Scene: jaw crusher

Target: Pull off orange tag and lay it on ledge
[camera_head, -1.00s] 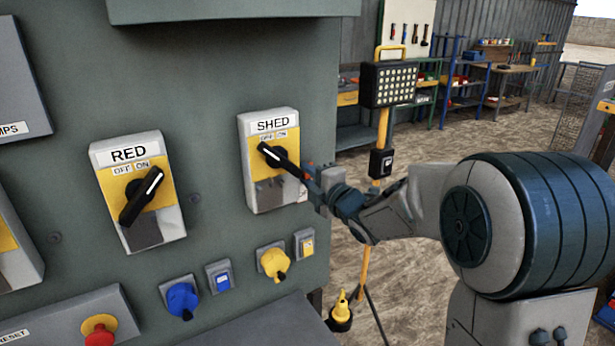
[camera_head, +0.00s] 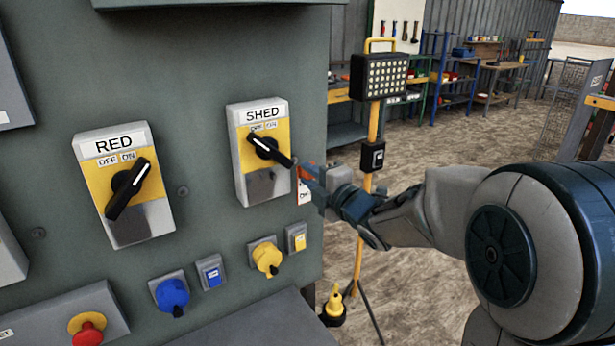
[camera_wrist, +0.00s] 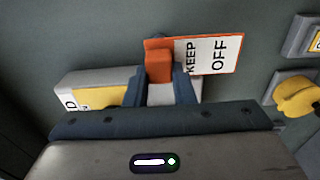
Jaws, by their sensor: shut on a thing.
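The orange tag (camera_wrist: 210,56) has a white face reading KEEP OFF, an orange border and an orange end block. My gripper (camera_wrist: 159,78) is shut on that orange block in the wrist view. In the head view, the tag (camera_head: 304,192) shows partly at my gripper (camera_head: 312,178), just right of the SHED switch box (camera_head: 260,187). The black SHED handle (camera_head: 270,151) points right and slightly down, its tip close to the tag. The tag looks apart from the handle. A flat grey ledge (camera_head: 258,322) juts out below the panel.
The RED switch box (camera_head: 125,185) is at left. Blue (camera_head: 172,294) and yellow (camera_head: 267,257) connectors stick out above the ledge, and a red button (camera_head: 87,327) is at lower left. A lamp on a yellow stand (camera_head: 380,78) stands behind my arm.

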